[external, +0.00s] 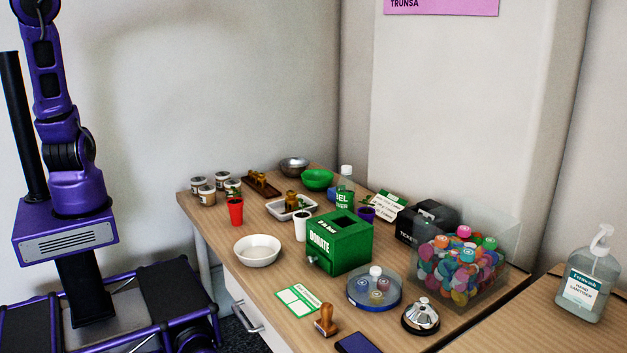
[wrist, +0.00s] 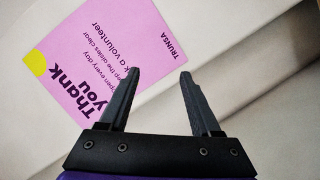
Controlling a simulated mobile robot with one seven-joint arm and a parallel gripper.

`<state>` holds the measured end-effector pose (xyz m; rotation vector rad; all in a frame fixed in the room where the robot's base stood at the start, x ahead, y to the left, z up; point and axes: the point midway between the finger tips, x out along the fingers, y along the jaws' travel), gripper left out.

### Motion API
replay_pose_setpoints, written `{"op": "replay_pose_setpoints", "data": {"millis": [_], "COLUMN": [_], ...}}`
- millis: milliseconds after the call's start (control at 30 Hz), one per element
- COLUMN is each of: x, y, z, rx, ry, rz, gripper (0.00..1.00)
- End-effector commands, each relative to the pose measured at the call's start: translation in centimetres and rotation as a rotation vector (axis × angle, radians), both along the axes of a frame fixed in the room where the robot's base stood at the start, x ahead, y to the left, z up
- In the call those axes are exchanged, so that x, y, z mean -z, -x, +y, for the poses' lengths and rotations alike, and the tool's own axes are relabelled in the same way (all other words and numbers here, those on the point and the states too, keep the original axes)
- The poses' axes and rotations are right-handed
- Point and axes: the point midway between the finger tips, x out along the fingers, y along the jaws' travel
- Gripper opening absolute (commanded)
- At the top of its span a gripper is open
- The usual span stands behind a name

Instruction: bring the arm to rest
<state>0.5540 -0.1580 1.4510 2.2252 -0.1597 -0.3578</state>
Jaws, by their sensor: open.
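My gripper (wrist: 160,78) shows in the wrist view with its two dark fingers spread apart and nothing between them. Behind the fingers is a pale wall with a pink sign (wrist: 95,62) that reads "Thank you". In the external view my purple arm rises straight up at the left, beside the table. The gripper itself is out of the top of that view, so its distance from the table cannot be told there. The lower edge of the pink sign (external: 441,5) shows at the top of the external view.
A wooden table (external: 225,283) holds a green donation box (external: 339,245), a white bowl (external: 257,251), a clear bin of colourful items (external: 462,262), a bell (external: 421,316) and a stamp (external: 325,322). A sanitizer bottle (external: 588,280) stands on the right surface. Space above the table is clear.

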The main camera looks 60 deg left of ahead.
Motion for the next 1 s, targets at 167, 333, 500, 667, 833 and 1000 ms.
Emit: {"op": "replay_pose_setpoints", "data": {"millis": [167, 333, 500, 667, 833, 1000], "x": [7.3, 13.7, 19.7, 25.7, 30.8, 33.2], "y": [4.4, 10.3, 17.0, 23.1, 27.7, 29.5], "z": [0.4, 3.2, 7.0, 10.4, 13.6, 15.7], "rx": [0.023, 0.068, 0.157, 0.29, 0.373, 0.355], "ry": [-0.278, -0.524, -0.718, -0.852, -0.886, -0.85], "rz": [0.137, 0.268, 0.398, 0.511, 0.625, 0.702], "gripper": [0.65, 0.65, 0.65, 0.65, 0.65, 0.65]}}
